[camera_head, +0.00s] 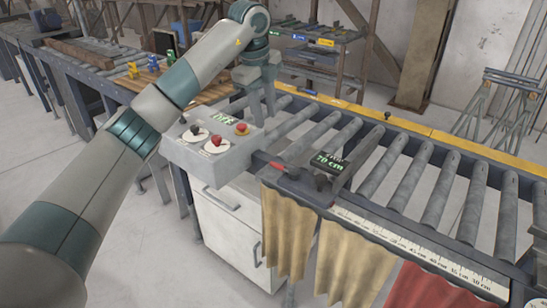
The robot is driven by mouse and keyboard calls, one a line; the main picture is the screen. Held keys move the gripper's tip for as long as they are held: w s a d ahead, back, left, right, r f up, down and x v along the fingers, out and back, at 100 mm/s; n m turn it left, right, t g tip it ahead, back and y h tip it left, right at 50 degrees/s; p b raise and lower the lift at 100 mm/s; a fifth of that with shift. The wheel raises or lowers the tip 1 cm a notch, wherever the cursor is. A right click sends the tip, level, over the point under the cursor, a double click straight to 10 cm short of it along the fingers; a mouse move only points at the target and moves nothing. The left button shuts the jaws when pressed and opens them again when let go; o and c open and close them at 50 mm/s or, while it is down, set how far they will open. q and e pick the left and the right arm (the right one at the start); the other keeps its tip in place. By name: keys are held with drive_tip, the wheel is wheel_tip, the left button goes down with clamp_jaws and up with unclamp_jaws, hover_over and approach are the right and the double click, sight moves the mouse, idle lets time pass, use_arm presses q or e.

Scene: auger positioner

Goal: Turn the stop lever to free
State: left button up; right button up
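A lever with a red grip (278,166) lies at the near edge of the roller conveyor, beside a small dark unit (329,168) whose green display reads about 70 cm. I take it to be the stop lever; its marking is too small to read. A grey control box (212,153) with several knobs and a display reading OFF stands just left of it. My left gripper (263,112) points down behind the box, above and left of the lever, apart from it. Its two fingers look spread with nothing between them. My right gripper is not in view.
The roller conveyor (429,192) runs to the right, with a ruler (415,252) on its near rail. Tan and red cloths (353,262) hang below. A white drawer cabinet (228,225) stands under the box. Coloured small items stand on a bench at the back left.

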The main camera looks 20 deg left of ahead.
sight(274, 162)
use_arm(q)
drive_tip(key=w+f+p, duration=0.1)
drive_tip(key=f+p, duration=0.1)
drive_tip(key=f, duration=0.3)
drive_tip(key=w+f+p, duration=0.1)
drive_tip(key=f+p, duration=0.1)
drive_tip(key=f, duration=0.3)
drive_tip(key=w+d+f+p, duration=0.1)
drive_tip(key=f+p, duration=0.1)
drive_tip(key=f, duration=0.4)
drive_tip(key=shift+d, duration=0.1)
drive_tip(key=shift+f, duration=0.45)
drive_tip(key=shift+w, duration=0.1)
clamp_jaws()
